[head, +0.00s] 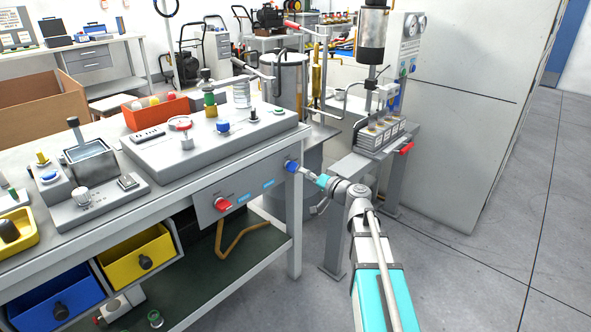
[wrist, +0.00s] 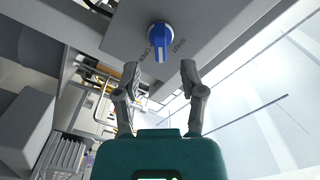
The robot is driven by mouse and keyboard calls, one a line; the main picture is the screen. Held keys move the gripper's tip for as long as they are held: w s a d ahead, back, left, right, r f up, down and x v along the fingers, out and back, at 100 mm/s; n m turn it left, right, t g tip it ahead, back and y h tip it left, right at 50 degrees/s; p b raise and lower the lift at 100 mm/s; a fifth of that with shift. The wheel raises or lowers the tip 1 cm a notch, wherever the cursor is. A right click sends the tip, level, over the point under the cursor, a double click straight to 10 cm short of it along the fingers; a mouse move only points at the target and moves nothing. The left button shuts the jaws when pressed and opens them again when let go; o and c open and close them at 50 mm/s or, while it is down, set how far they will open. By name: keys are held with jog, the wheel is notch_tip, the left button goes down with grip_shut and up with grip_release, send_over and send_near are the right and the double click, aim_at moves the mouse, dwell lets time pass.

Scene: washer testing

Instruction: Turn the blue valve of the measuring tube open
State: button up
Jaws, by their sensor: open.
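The blue valve (head: 291,166) is a knob on the grey front panel (head: 250,189) under the bench top, near the panel's right end. In the wrist view the blue knob (wrist: 161,38) has a pale pointer stripe and printed labels on both sides, one reading OPEN. My gripper (head: 305,171) is close in front of the knob, to its right in the head view. In the wrist view my gripper (wrist: 155,80) is open and empty, its two fingertips just short of the knob and to either side of it. The measuring tube cannot be made out for certain.
A red knob (head: 223,204) sits on the same panel to the left. The bench top (head: 175,185) overhangs the panel. A grey stand with a red handle (head: 406,148) is at the right, behind my arm. Open floor (head: 470,270) lies at the right.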

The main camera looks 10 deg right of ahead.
aim_at(296, 169)
jog(key=shift+x, duration=2.65)
grip_shut()
